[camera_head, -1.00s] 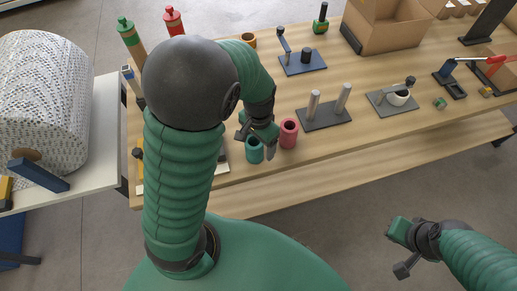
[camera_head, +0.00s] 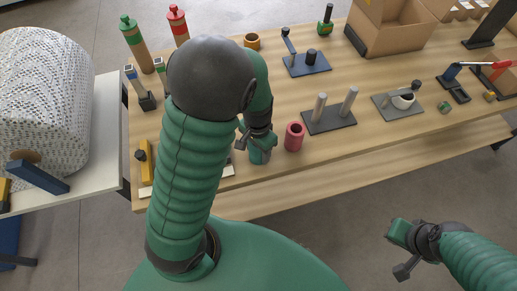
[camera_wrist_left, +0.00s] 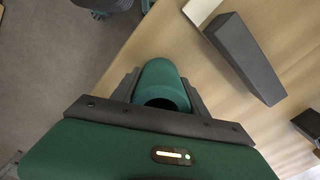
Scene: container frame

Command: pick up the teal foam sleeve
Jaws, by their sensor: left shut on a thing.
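The teal foam sleeve (camera_head: 259,152) is near the front edge of the wooden table, partly hidden by my left gripper (camera_head: 258,143). In the left wrist view the teal sleeve (camera_wrist_left: 162,86) lies between the two dark fingers of my left gripper (camera_wrist_left: 160,92), which are shut on it. Its dark hollow end faces the camera. I cannot tell whether it touches the table. My right gripper (camera_head: 402,250) is at the lower right, away from the table, and its jaw opening cannot be made out.
A red sleeve (camera_head: 294,136) stands just right of the teal one. A dark base with two grey posts (camera_head: 330,116) is further right. A yellow tool (camera_head: 146,160) and a white strip lie to the left. An orange ring (camera_head: 252,41) is behind. Bare table (camera_head: 400,139) lies at the right front.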

